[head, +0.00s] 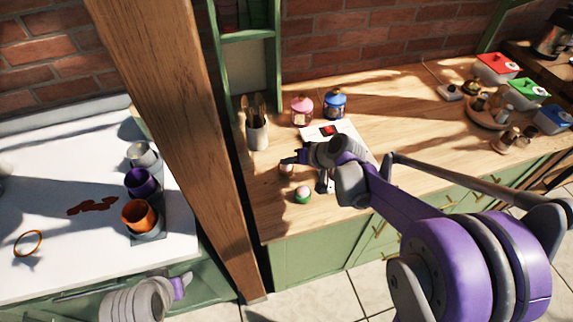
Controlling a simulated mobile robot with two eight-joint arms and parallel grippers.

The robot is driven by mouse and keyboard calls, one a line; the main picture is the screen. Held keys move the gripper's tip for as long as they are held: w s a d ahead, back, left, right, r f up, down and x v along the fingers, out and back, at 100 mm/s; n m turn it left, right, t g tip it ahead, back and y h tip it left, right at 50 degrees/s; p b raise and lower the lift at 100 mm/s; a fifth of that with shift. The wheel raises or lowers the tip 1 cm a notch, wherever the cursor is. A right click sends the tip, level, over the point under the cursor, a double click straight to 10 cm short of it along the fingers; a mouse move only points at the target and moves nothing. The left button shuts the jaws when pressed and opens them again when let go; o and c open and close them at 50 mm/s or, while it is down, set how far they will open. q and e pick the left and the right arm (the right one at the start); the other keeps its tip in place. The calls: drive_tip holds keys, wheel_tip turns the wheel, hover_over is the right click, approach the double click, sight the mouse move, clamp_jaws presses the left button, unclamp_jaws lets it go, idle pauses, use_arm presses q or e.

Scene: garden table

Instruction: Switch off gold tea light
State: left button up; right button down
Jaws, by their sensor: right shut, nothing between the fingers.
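My right gripper (292,158) reaches over the wooden counter from the right, its dark fingers shut and empty. Just below its fingertips is a small round tea light (286,171) with a pale, warm-toned top. It may be the gold one, but it is partly hidden by the gripper and its colour is hard to tell. Whether the fingers touch it cannot be told. A second tea light (303,195), green with a pinkish-white top, stands nearer the counter's front edge. I cannot see whether either is lit. Of my left arm, a grey and purple link shows at the bottom left, with no fingers visible.
Behind the gripper are a white board or book (345,131), a pink jar (301,110), a blue jar (334,104) and a utensil pot (257,133). A wooden post (175,120) divides the counters. Cups, including an orange one (140,217), stand left.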

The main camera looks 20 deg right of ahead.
sight(288, 167)
drive_tip(key=shift+r, duration=0.1)
idle(0.3)
use_arm(q)
drive_tip(key=shift+w+r+p, duration=0.1)
drive_tip(key=shift+r+p, duration=0.2)
use_arm(e)
drive_tip(key=shift+r, duration=0.4)
drive_tip(key=shift+r+p, duration=1.7)
drive_tip(key=shift+r, duration=1.3)
use_arm(q)
drive_tip(key=r, duration=0.1)
drive_tip(key=w+r, duration=0.1)
drive_tip(key=r, duration=0.1)
drive_tip(key=w+r, duration=0.1)
drive_tip(key=shift+r, duration=0.3)
use_arm(e)
drive_tip(key=shift+f, duration=0.15)
use_arm(q)
drive_tip(key=shift+s, duration=0.1)
